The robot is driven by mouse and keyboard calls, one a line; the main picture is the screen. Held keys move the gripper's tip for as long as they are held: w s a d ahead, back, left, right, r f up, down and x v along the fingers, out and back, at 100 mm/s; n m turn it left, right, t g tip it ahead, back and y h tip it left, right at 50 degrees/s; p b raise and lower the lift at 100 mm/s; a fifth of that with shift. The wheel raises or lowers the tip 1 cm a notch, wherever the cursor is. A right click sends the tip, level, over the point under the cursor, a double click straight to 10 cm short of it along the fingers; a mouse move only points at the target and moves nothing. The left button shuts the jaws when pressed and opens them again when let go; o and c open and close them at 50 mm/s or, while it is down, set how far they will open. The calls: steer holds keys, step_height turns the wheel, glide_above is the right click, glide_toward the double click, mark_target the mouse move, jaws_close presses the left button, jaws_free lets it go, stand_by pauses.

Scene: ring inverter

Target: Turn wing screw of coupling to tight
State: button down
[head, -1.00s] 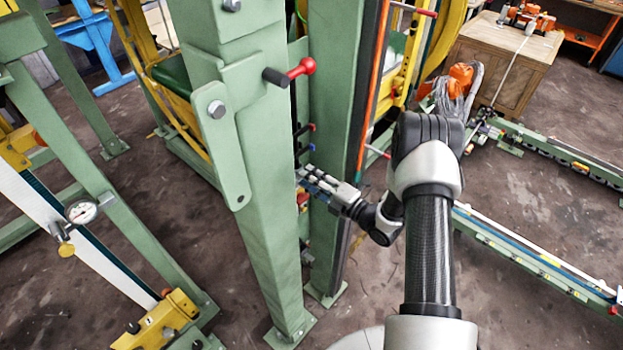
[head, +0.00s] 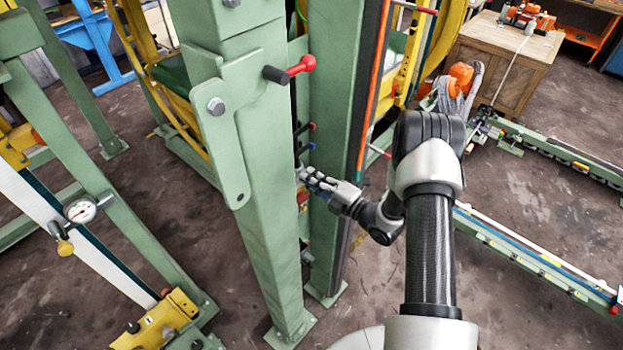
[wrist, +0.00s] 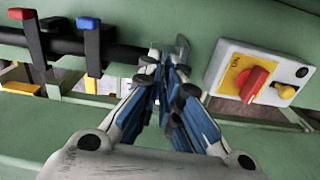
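The coupling's wing screw (wrist: 182,49) shows as a small dark grey metal wing at the end of a black horizontal bar, in front of the green beam in the wrist view. My gripper (wrist: 167,74) has its blue and grey fingers drawn together at the screw, with part of the wing standing out above the fingertips. The fingers look shut on it, though they hide the rest of the screw and most of the coupling. In the head view my gripper (head: 305,174) reaches in between two green posts, and the screw cannot be made out there.
A grey switch box (wrist: 258,80) with a red knob and yellow plate sits close to the right of my fingers. A red-tipped lever (wrist: 24,15) and a blue-tipped lever (wrist: 89,24) stand at the left. The front green post (head: 255,200) stands close by my gripper.

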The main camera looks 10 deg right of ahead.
steer(key=shift+m+b, duration=2.6)
steer(key=shift+m, duration=15)
steer(key=c, duration=1.8)
jaws_free()
